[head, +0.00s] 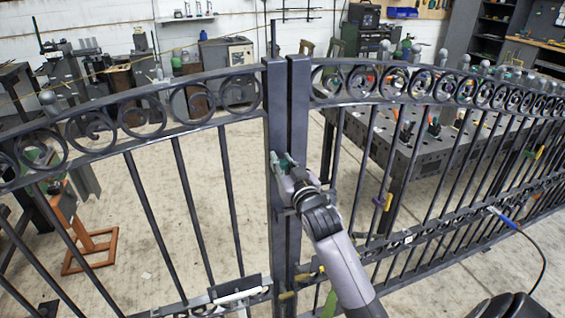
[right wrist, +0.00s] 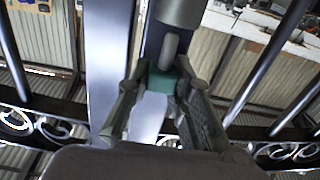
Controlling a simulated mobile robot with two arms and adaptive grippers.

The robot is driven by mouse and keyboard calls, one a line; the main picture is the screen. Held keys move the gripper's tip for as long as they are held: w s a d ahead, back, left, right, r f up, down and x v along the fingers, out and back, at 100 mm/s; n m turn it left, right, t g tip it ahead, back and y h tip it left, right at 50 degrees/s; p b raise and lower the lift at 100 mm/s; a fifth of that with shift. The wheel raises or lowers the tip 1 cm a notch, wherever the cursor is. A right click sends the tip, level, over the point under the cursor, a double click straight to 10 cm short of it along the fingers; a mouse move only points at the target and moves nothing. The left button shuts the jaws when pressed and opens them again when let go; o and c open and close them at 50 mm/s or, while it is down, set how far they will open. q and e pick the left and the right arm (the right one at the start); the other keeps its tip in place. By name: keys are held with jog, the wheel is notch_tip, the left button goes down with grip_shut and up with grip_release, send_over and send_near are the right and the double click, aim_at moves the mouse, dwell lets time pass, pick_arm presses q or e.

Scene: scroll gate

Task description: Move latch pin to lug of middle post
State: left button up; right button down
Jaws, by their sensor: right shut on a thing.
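The dark metal gate's two uprights stand side by side in the middle of the head view, a left post (head: 275,120) and a right post (head: 298,110). My right gripper (head: 287,165) is at these posts, about mid-height in the picture. In the right wrist view its two fingers (right wrist: 158,105) are closed on a small teal piece, which I take as the latch pin (right wrist: 162,80). The pin's ends and the lug are not clearly visible. My left gripper is not in view.
A pale rod (head: 238,296) lies along the gate's lower left rail. Scrollwork (head: 240,90) and bars spread to both sides. A perforated steel table (head: 440,150) stands behind the right part. An orange stand (head: 90,240) is behind the left bars. A blue-handled cabled tool (head: 503,217) hangs at right.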

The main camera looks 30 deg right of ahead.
jog(key=shift+f+b, duration=0.65)
jog(key=shift+f, duration=0.75)
dwell(0.4)
jog(key=c, duration=1.3)
grip_release()
jog(key=shift+c, duration=0.2)
jog(key=v, duration=1.2)
